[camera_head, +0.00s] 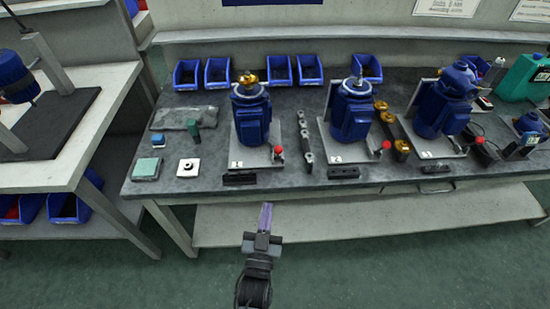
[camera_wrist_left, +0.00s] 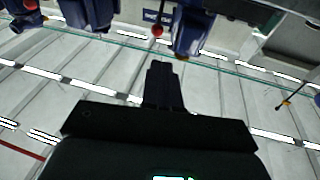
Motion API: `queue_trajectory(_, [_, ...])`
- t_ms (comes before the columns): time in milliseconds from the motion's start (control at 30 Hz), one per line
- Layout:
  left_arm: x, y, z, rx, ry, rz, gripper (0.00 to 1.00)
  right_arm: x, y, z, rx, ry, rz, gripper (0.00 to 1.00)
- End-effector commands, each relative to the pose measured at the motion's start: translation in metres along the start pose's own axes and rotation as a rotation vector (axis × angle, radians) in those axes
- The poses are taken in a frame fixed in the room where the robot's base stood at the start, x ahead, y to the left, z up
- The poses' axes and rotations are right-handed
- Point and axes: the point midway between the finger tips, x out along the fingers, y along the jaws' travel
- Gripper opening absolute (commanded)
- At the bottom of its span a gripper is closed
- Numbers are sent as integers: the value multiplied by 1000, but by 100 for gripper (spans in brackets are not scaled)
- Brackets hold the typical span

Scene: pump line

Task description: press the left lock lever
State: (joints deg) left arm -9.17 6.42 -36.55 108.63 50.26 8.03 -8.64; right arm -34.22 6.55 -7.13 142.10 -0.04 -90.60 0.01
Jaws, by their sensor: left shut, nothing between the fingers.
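Three blue pumps stand in a row on the workbench. The left pump (camera_head: 252,115) has a brass top and a lever with a red knob (camera_head: 278,150) at the front right of its base plate. The middle pump (camera_head: 353,110) has a similar red-knobbed lever (camera_head: 386,145). My left gripper (camera_head: 266,215) is shut and empty, in front of the bench edge, below and apart from the left knob. In the left wrist view, my closed fingers (camera_wrist_left: 161,82) point toward a red knob (camera_wrist_left: 157,30) beside blue pump bodies, with a gap between. My right gripper is out of view.
The workbench (camera_head: 210,155) also holds a square teal-topped block (camera_head: 146,169), a white block (camera_head: 188,167) and blue bins (camera_head: 217,73) along the back. A side table (camera_head: 60,180) stands at left.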

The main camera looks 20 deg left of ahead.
Motion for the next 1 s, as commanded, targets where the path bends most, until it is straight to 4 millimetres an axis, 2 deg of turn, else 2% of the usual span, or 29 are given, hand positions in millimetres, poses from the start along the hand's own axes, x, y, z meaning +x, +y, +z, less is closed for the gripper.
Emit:
queue_trajectory(267, [1, 0, 0, -1, 1, 0, 0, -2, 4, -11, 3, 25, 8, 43])
queue_trajectory(533, [13, 0, 1, -1, 3, -1, 0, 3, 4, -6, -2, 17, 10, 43])
queue_trajectory(667, [31, 0, 1, -1, 5, -1, 0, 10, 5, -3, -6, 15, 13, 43])
queue_trajectory(1000, [93, 0, 1, -1, 6, -1, 0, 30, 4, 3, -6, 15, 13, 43])
